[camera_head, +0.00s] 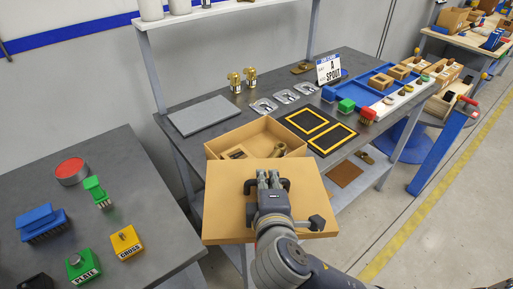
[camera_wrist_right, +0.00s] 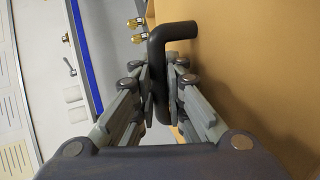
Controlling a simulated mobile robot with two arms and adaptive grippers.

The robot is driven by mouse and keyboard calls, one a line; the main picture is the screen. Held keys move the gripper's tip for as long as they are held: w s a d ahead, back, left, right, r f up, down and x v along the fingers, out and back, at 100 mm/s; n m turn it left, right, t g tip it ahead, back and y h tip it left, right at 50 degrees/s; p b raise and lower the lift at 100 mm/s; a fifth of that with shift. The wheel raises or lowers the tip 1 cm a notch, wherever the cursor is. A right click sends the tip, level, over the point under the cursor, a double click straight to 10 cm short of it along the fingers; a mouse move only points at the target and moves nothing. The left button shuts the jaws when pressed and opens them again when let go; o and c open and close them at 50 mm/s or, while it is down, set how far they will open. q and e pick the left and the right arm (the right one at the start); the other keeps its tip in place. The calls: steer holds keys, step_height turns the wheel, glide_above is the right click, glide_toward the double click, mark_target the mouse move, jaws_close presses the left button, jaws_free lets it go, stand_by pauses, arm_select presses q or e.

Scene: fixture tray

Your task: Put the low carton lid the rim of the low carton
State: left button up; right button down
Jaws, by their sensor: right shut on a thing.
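The low carton lid (camera_head: 225,203) is a flat tan cardboard piece with a dark handle (camera_wrist_right: 170,60) on it. My right gripper (camera_head: 267,182) is shut on that handle, and the lid fills the right side of the right wrist view (camera_wrist_right: 255,60). The low carton (camera_head: 216,143) is an open tan box on the dark table. It holds a brass-coloured part (camera_head: 279,149) and a tan piece (camera_head: 236,153). In the head view the lid is in front of the carton and covers its near side, so I cannot tell whether they touch. My left gripper is not in view.
A grey plate (camera_head: 203,115) lies left of the carton. Two yellow-framed dark pads (camera_head: 331,138) lie to its right, with a blue tray (camera_head: 357,94) beyond. Brass fittings (camera_head: 249,76) stand behind. A side table at left holds a green block (camera_head: 84,266) and a yellow block (camera_head: 126,243).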

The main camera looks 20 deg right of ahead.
mark_target(243, 166)
steer(key=w+a+n+y, duration=0.1)
steer(key=w+n+y, duration=0.1)
steer(key=w+a+n+y, duration=0.1)
steer(key=w+n+y, duration=0.1)
steer(key=w, duration=0.1)
steer(key=w+a+n+y, duration=0.1)
steer(key=w+n+y, duration=0.1)
steer(key=w, duration=0.1)
steer(key=shift+a+y+p, duration=0.3)
steer(key=shift+a+y, duration=0.05)
steer(key=shift+y, duration=0.05)
steer(key=shift+w+d+n, duration=0.1)
steer(key=shift+w+n, duration=0.1)
steer(key=shift+n, duration=0.1)
steer(key=shift+w+d+r+y, duration=0.15)
steer(key=shift+w+d+y, duration=0.1)
steer(key=shift+w+y, duration=0.2)
steer(key=w+d+f+p, duration=0.2)
steer(key=w+d, duration=0.1)
steer(key=w, duration=0.3)
steer(key=w+d+f+p, duration=0.2)
steer(key=w+d+f, duration=0.1)
steer(key=w, duration=0.4)
steer(key=shift+w+d, duration=0.3)
steer(key=shift+d, duration=0.35)
steer(key=shift+f, duration=0.15)
steer(key=c, duration=1.6)
jaws_free()
steer(key=shift+c, duration=0.2)
steer(key=shift+s, duration=0.1)
